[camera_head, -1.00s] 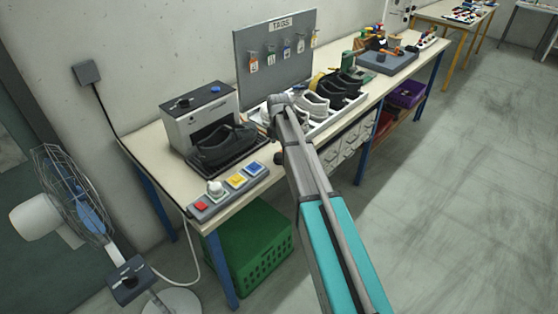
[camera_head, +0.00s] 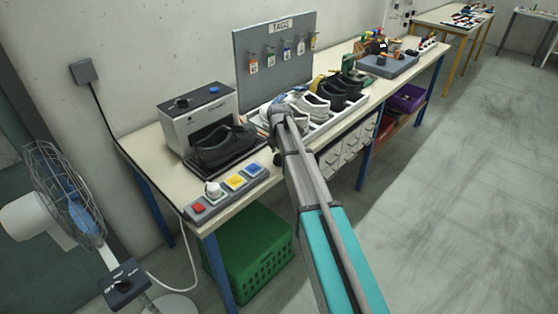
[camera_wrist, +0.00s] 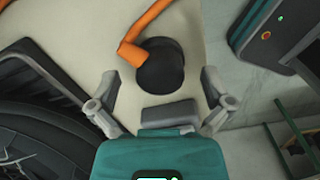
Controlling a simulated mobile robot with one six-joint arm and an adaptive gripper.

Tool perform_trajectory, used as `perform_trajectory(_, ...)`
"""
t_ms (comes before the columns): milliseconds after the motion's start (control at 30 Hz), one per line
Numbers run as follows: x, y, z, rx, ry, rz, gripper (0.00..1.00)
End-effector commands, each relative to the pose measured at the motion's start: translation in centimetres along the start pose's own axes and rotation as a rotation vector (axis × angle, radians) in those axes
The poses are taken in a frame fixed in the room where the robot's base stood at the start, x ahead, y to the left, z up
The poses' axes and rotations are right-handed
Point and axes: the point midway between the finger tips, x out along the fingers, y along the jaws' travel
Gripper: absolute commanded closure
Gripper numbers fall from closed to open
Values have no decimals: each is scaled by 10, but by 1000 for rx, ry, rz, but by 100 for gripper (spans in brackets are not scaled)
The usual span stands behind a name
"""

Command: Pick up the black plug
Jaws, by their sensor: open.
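In the wrist view, a black round plug (camera_wrist: 160,66) lies on the cream tabletop, with a bent orange piece (camera_wrist: 134,45) against its upper left. My gripper (camera_wrist: 159,82) is open. Its two fingers stand apart to the lower left and lower right of the plug, and nothing is held between them. Whether the fingers are level with the plug is hard to tell. In the head view, my arm reaches over the bench's front edge and its wrist end hides the spot below, so I cannot make out the plug there.
A button panel (camera_head: 228,188) lies at the bench's near end. A tag board (camera_head: 275,45) stands behind; a green crate (camera_head: 250,255) is below.

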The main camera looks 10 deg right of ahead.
Motion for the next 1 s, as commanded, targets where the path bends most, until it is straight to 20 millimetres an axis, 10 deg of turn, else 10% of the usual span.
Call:
perform_trajectory(233,0,0,0,0,0,0,4)
perform_trajectory(700,0,0,0,-1,0,0,88)
perform_trajectory(1000,-1,0,-1,-1,0,0,88)
